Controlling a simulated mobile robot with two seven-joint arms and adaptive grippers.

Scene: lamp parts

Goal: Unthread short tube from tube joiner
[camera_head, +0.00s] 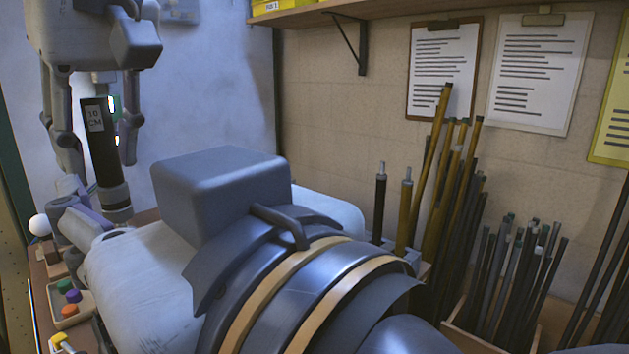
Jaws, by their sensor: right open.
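A short black tube (101,150) with a white "10 CM" label stands nearly upright at the left of the head view. A grey collar, apparently the tube joiner (116,203), is at its lower end. My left gripper (100,160) points down from above, its fingers spread on either side of the tube. A gap shows between the left finger and the tube. My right gripper (72,207) is open, low and left of the joiner. My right arm hides what is under the joiner, so I cannot tell what supports it.
A tray of coloured caps (70,307) and a white ball (40,225) are at the left table edge. Bins of rods (515,275) stand at the right below a wall with clipboards (444,72). A shelf (330,9) juts out above.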

